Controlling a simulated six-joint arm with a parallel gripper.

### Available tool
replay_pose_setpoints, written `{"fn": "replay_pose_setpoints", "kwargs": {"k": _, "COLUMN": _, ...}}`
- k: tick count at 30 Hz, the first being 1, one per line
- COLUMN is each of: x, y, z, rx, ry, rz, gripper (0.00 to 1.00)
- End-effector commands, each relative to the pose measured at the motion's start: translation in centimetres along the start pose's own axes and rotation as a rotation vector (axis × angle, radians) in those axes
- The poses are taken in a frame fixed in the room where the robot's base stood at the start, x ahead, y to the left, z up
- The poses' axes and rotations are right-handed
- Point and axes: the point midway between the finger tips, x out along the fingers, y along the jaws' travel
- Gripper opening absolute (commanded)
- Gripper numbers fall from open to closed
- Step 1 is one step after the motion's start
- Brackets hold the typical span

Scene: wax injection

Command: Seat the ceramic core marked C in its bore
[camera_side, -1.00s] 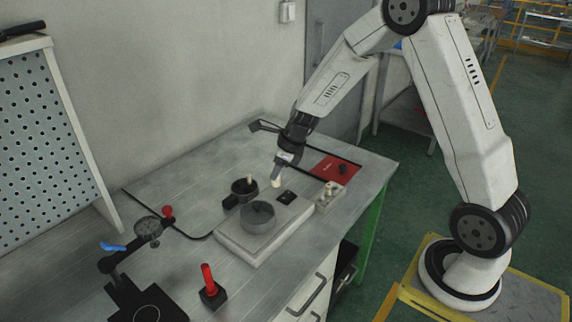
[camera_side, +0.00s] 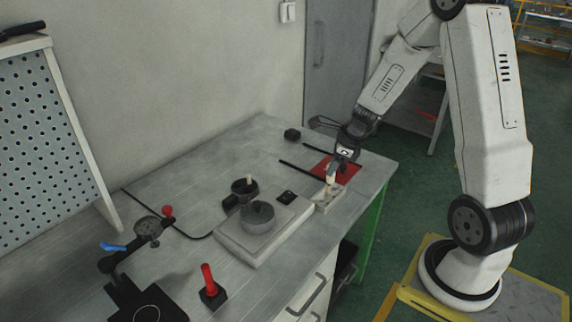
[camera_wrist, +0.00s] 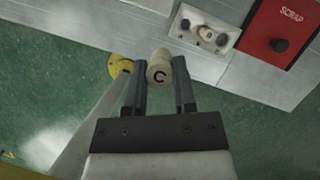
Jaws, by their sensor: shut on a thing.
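The ceramic core marked C (camera_wrist: 159,74) is a short cream cylinder with a black letter on its end. My gripper (camera_wrist: 157,80) is shut on it, one finger on each side. In the side view my gripper (camera_side: 334,173) holds the core (camera_side: 330,186) over or close to the small light block (camera_side: 322,208) at the table's right; whether they touch is unclear. In the wrist view that block (camera_wrist: 177,36) lies above and right of the held core. It has dark round openings and a cream piece (camera_wrist: 206,33) in its middle.
A red mat marked SCRAP (camera_wrist: 281,22) lies beside the block with a dark knob-like item (camera_wrist: 279,45) on it. A pale plate (camera_side: 240,247) carries a grey round part (camera_side: 258,217). A dark cup (camera_side: 238,191) stands behind it. The table's front edge is close to the block.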

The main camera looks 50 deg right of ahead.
Motion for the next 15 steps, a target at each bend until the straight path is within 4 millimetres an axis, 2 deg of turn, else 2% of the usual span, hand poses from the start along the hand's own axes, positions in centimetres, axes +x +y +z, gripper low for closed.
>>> {"fn": "replay_pose_setpoints", "kwargs": {"k": 1, "x": -0.6, "y": -0.2, "z": -1.3, "rx": 0.01, "ry": -0.001, "rz": -0.004, "gripper": 0.0}}
{"fn": "replay_pose_setpoints", "kwargs": {"k": 6, "x": -2.1, "y": -0.2, "z": -4.9, "rx": 0.018, "ry": -0.007, "rz": -0.006, "gripper": 0.0}}
{"fn": "replay_pose_setpoints", "kwargs": {"k": 9, "x": -2.7, "y": -0.1, "z": -6.5, "rx": 0.022, "ry": -0.011, "rz": -0.008, "gripper": 0.0}}
{"fn": "replay_pose_setpoints", "kwargs": {"k": 15, "x": -3.5, "y": 0.2, "z": -8.3, "rx": 0.022, "ry": -0.017, "rz": -0.011, "gripper": 0.0}}
